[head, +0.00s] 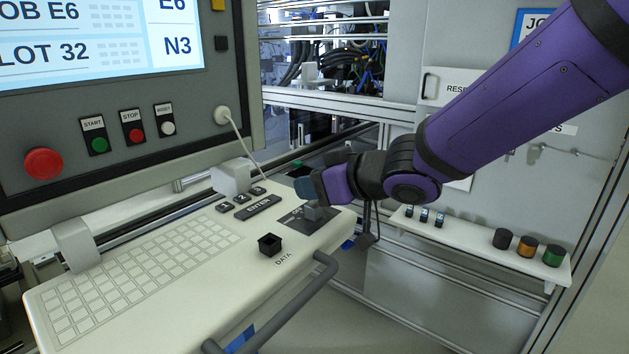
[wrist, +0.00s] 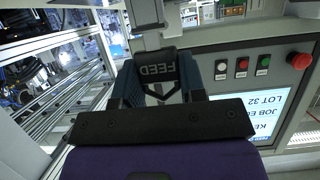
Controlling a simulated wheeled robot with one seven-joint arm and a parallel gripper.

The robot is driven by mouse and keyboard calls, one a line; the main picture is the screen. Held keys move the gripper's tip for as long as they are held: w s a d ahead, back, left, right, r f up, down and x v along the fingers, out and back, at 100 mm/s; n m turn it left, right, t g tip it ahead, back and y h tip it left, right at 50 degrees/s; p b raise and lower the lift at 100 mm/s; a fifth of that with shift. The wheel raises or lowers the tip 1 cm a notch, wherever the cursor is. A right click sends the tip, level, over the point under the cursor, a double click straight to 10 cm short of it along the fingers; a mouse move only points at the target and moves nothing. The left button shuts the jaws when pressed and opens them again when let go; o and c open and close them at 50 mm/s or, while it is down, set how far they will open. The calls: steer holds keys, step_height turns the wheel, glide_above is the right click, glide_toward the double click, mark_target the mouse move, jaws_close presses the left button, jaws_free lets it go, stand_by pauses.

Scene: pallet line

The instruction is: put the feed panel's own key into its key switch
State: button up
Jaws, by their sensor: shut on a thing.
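My gripper (head: 305,188) is over the right end of the white keyboard console. It is shut on a dark key head lettered FEED (wrist: 160,68), which shows between the fingers in the wrist view. A grey block (wrist: 148,14) shows just beyond the key head there. In the head view, a grey piece (head: 316,212) stands below the fingertips at a dark labelled plate (head: 293,221) on the console. The fingers and grey piece hide most of the plate. I cannot tell whether the key is inside the switch or only above it.
The console (head: 190,290) has a black square DATA socket (head: 270,246) and a grey front handle (head: 300,295). A shelf (head: 480,248) at right holds small blue-marked items and black, orange and green caps.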

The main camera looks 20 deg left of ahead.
steer(key=shift+f, duration=0.5)
stand_by(1.1)
steer(key=o, duration=1.5)
steer(key=shift+d, duration=0.1)
steer(key=v, duration=0.8)
stand_by(1.7)
steer(key=shift+r, duration=0.1)
